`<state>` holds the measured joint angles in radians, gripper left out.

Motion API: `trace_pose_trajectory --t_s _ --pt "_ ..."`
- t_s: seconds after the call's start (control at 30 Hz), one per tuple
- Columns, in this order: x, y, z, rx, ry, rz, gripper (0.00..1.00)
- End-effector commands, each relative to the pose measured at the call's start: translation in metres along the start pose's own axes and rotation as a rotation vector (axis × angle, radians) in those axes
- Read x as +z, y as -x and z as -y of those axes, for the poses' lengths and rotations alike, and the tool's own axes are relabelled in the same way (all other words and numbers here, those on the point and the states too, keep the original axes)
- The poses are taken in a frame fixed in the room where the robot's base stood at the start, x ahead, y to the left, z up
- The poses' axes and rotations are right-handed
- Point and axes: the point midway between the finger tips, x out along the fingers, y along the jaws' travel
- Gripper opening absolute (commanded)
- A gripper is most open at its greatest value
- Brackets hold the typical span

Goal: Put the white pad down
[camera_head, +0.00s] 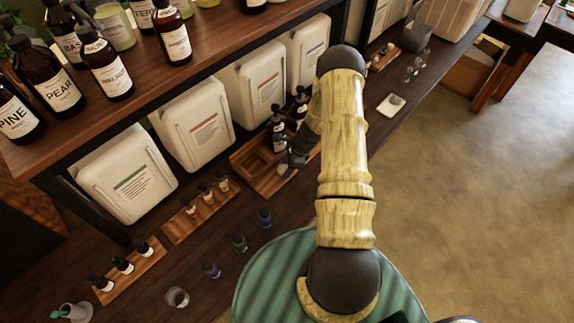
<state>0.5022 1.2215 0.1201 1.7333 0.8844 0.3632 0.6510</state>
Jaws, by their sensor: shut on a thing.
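My arm reaches over the lower wooden shelf, and my dark gripper (292,161) is low at the wooden tray (245,160). A small pale thing, seemingly the white pad (285,170), shows at the fingertips, and the gripper is shut on it. It is at or just above the tray's right part; I cannot tell whether it touches the tray. My gripper hides part of it. Dark pump bottles (277,128) stand in the tray just behind my gripper.
Large white canisters (194,124) line the back. Small bottles (239,243) and racks of vials (205,193) stand to the left. A white square dish (391,104) lies to the right. The upper shelf (120,110) with brown bottles overhangs the left side.

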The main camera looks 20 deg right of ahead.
Motion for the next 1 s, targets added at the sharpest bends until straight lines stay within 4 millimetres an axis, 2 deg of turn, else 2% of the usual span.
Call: trace_pose_trajectory --t_s 0.13,0.17,0.23,0.27,0.67,0.87,1.0 --pt "-0.001 -0.004 0.0 0.0 0.0 0.0 0.27" --pt "-0.001 -0.002 0.0 0.0 0.001 0.0 0.51" --pt "0.0 -0.002 0.0 0.0 0.001 0.0 0.65" --pt "0.0 -0.002 0.0 0.001 0.001 0.0 0.68" --pt "0.001 0.003 0.0 0.0 0.003 -0.001 0.68" --pt "0.001 0.025 0.001 -0.002 0.002 -0.002 0.68" --pt "0.0 0.048 0.001 -0.003 0.003 -0.002 0.68"
